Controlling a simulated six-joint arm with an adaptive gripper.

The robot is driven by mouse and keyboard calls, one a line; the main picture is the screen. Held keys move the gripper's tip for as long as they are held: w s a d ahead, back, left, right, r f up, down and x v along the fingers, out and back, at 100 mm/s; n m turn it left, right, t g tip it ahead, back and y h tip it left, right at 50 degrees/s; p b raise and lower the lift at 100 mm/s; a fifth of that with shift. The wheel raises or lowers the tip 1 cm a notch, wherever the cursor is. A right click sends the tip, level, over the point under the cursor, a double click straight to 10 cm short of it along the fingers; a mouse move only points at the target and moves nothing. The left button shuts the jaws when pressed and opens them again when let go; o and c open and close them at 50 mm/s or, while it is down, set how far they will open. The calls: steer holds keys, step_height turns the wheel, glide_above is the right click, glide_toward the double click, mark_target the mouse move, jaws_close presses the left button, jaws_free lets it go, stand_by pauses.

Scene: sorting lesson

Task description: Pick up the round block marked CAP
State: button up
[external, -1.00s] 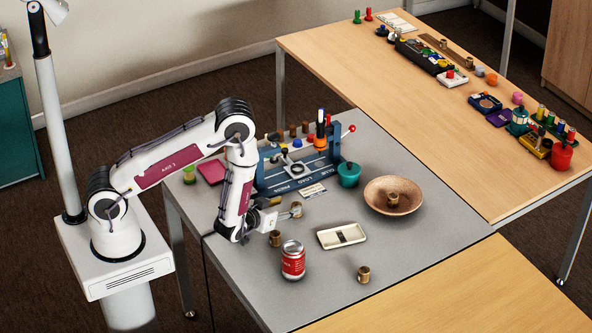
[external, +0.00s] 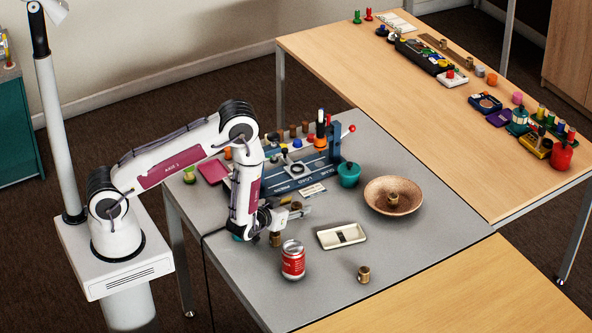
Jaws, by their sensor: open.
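Several small round brown blocks are in the external view, and no marking on any of them can be read, so I cannot tell which is marked CAP. One block (external: 296,206) is at my gripper (external: 300,211), partly hidden by the fingers. My gripper is open, low over the grey table, pointing right; I cannot tell whether it touches this block. Another block (external: 275,240) stands just below my gripper, behind the can. One block (external: 363,274) stands alone near the front. One block (external: 393,199) sits in the brown bowl (external: 414,206).
A red can (external: 293,260) stands in front of my gripper. A cream tray (external: 325,241) lies to its right. A blue press (external: 275,180) and a teal pot (external: 348,175) stand behind. The table's right front is mostly clear.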

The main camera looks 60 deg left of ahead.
steer(key=shift+w+a+f, duration=0.2)
steer(key=shift+w, duration=0.25)
steer(key=c, duration=1)
